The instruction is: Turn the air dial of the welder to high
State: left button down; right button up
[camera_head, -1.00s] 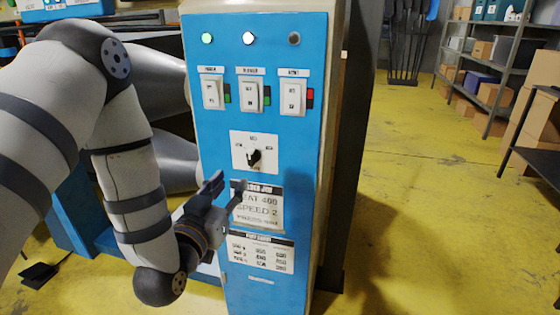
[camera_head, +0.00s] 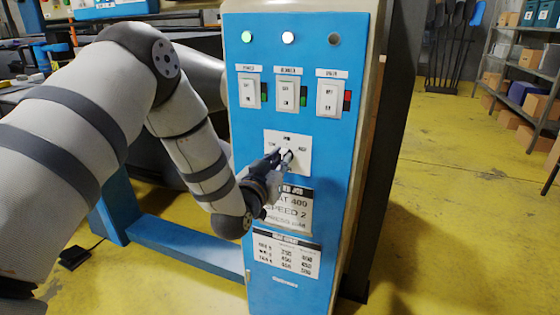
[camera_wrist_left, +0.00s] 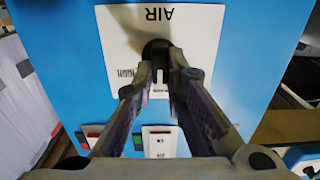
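The air dial (camera_wrist_left: 156,48) is a dark knob on a white plate on the blue welder panel (camera_head: 345,230). My left gripper (camera_head: 283,153) is at this dial, reaching in from the lower left. In the left wrist view, which is upside down to the panel, its two fingertips (camera_wrist_left: 161,70) stand close on both sides of the knob and look shut on it. The plate reads AIR, with a HIGH label at the left in that view. The fingers hide part of the knob, so I cannot tell its setting for sure. My right gripper is not in view.
Three white rocker switches (camera_head: 288,95) and three lamps (camera_head: 288,38) sit above the dial plate. Printed labels (camera_head: 287,254) are below it. Shelves with boxes (camera_head: 525,65) stand at the right. The yellow floor (camera_head: 440,190) right of the welder is clear.

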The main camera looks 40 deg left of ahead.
pick_arm(q)
jog(key=shift+m, duration=0.3)
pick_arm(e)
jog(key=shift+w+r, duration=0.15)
pick_arm(q)
jog(key=shift+d+f+m+p, duration=0.15)
jog(key=shift+m+p, duration=0.8)
jog(key=shift+m, duration=1.85)
jog(key=shift+d+f+m+p, duration=0.15)
jog(key=shift+m+p, duration=0.75)
jog(key=shift+m, duration=1.9)
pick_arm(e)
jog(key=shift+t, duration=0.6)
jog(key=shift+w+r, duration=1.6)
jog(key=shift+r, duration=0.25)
pick_arm(q)
jog(key=c, duration=1.6)
grip_release()
jog(key=shift+r, duration=0.1)
jog(key=v, duration=1.2)
jog(key=shift+a, duration=0.1)
